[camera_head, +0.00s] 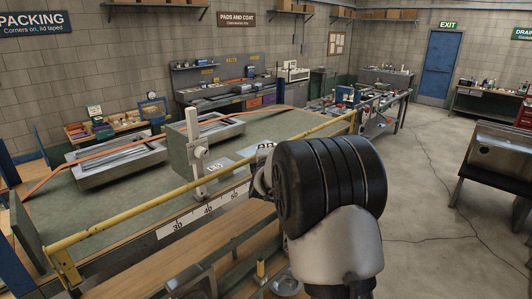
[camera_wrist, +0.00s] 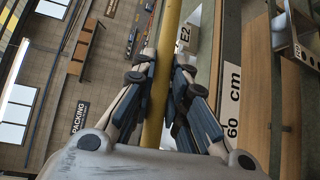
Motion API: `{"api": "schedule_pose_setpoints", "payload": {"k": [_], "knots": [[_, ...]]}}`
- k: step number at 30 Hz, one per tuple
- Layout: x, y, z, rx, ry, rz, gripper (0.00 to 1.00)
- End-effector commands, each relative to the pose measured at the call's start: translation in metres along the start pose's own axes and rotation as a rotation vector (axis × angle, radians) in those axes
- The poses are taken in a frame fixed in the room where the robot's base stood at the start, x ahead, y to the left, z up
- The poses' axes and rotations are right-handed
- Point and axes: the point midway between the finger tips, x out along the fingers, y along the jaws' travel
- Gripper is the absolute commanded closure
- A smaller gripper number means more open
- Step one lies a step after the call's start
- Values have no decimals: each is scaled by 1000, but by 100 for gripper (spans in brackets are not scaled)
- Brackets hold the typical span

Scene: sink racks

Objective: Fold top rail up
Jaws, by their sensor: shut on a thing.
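The top rail is a long yellow bar (camera_head: 130,212) along the front edge of the green worktop in the head view. It runs from a yellow bracket (camera_head: 66,266) at lower left to the bench's far right end. In the wrist view the yellow rail (camera_wrist: 154,125) passes lengthwise between the fingers. My gripper (camera_wrist: 163,72) is shut on it, one dark-padded finger on each side. In the head view my black wrist joint hides the fingers and that stretch of rail.
A pale post with a clamp (camera_head: 197,155) stands by the rail on the worktop (camera_head: 95,205). A white centimetre scale (camera_head: 205,212) lies along the front edge. An orange strap (camera_head: 120,150) crosses the metal trays behind. Open floor (camera_head: 430,160) lies to the right.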

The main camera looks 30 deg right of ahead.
Motion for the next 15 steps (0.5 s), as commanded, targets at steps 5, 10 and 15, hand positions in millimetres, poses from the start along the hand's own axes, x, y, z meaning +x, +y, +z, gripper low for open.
{"api": "schedule_pose_setpoints", "payload": {"k": [5, 10, 15], "knots": [[0, 6, 1, 2, -3, 11, 100], [0, 6, 2, 2, -4, 12, 100], [0, 6, 2, 2, -4, 12, 81]]}}
